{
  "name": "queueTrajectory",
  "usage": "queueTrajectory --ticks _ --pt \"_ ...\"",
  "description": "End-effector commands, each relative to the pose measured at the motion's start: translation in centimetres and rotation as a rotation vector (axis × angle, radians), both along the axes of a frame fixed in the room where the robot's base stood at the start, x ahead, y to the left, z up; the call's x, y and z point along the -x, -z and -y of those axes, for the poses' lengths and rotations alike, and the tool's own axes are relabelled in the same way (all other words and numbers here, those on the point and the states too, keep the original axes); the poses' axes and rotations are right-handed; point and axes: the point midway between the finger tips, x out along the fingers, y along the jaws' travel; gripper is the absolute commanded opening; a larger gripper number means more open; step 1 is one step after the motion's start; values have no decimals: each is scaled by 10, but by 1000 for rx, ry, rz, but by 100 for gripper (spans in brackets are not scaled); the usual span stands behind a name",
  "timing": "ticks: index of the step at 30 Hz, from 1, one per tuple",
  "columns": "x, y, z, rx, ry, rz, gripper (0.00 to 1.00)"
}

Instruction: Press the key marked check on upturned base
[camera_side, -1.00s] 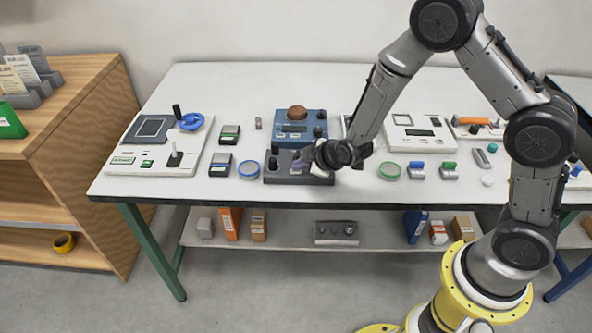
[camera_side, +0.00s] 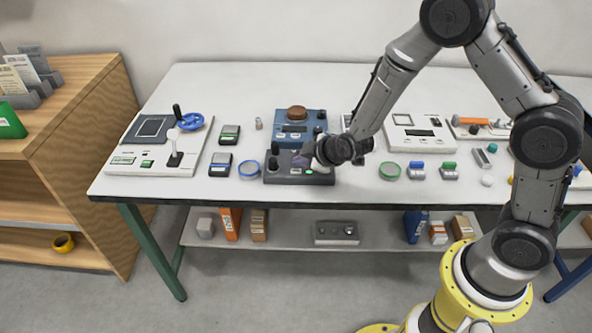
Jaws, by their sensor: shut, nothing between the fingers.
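A dark grey control box (camera_side: 284,180) lies near the table's front edge, left of the middle. It has black knobs at its back left, a purple patch (camera_side: 300,162) beside the gripper, a small bright green spot (camera_side: 308,171) and a pale label or key at its front right. The markings are too small to read, so I cannot tell which key is marked check. My gripper (camera_side: 309,156) is shut and empty, reaching in from the right just above the back right of this box. It hides part of the box.
A blue unit with a brown dome (camera_side: 296,113) stands right behind the box. A blue ring (camera_side: 249,168) lies to its left and a green ring (camera_side: 390,170) to its right. White panels (camera_side: 126,169) stand at the far left and right of centre.

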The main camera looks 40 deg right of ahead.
Motion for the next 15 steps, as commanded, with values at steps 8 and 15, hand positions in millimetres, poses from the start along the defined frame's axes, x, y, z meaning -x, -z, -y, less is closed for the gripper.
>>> queueTrajectory --ticks 8,15 --pt "-1 -4 0 1 1 2 0" --pt "0 -25 0 -1 1 3 0"
